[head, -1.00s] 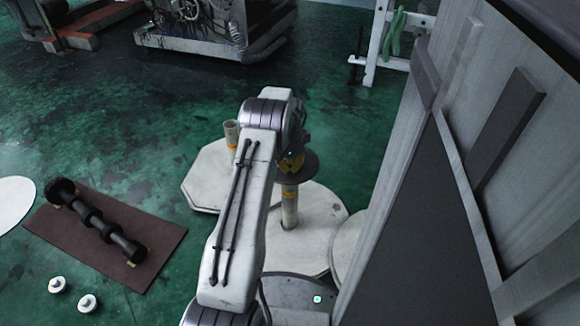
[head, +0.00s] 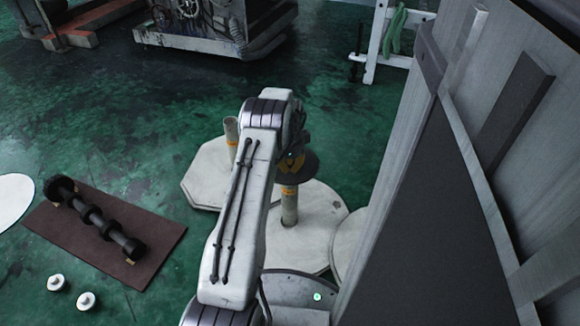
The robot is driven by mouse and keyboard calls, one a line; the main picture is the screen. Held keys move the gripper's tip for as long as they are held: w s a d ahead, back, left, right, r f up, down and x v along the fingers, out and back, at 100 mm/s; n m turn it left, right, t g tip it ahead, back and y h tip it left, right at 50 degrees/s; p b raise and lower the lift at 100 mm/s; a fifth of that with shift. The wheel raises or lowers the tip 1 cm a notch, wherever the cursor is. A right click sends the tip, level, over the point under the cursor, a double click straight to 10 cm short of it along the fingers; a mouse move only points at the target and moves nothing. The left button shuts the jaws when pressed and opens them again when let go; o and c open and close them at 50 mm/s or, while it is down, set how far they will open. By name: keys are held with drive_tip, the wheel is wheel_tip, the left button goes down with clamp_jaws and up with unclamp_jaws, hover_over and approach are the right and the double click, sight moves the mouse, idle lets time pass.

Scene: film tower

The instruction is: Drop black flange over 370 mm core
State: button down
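The black flange (head: 308,167) is a dark, flat disc at the upper end of a pale upright core (head: 289,209) with an orange band near its top. The core stands on a round white base (head: 318,226). The flange hides the core's top, so I cannot tell whether the flange is around the core or just above it. My gripper (head: 294,143) is over the flange, dark and largely hidden behind my arm. Yellow-and-black marking shows beside the flange. The fingertips are not clear, so I cannot tell whether they hold the flange.
Another upright core (head: 231,131) stands on an octagonal white base (head: 198,176) to the left. A brown mat (head: 75,237) carries a dark ringed shaft (head: 98,220). White capped pieces (head: 86,301) lie below it. A tall grey panel (head: 420,230) closes off the right. Green floor is open at upper left.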

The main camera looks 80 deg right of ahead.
drive_tip(key=shift+f, duration=0.2)
drive_tip(key=c, duration=1.3)
unclamp_jaws()
drive_tip(key=shift+c, duration=0.2)
drive_tip(key=shift+r, duration=0.1)
wheel_tip(320, 180, up, 12)
drive_tip(key=shift+a, duration=0.4)
